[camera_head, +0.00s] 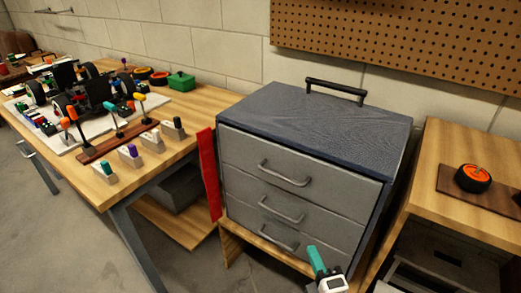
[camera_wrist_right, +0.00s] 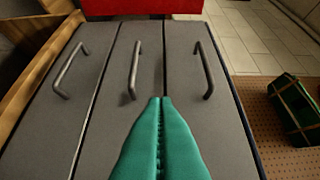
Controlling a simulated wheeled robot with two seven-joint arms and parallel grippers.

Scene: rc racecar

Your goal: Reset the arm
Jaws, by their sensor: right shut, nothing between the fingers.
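My right gripper (camera_head: 316,262) shows at the bottom of the head view, in front of the grey drawer cabinet (camera_head: 262,160). Its teal fingers are together and hold nothing. In the right wrist view the same fingers (camera_wrist_right: 160,102) point at the cabinet's drawer fronts (camera_wrist_right: 110,130), where three bar handles show. The fingertips appear apart from the handles, though the exact gap is hard to judge. All three drawers look shut. My left gripper is not in view.
A wooden workbench (camera_head: 190,120) at left holds a partly built car (camera_head: 95,90), several tools and a green box (camera_head: 181,81). A red panel (camera_head: 209,172) stands beside the cabinet. At right, an orange-hubbed wheel (camera_head: 473,178) lies on another wooden bench (camera_head: 440,150).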

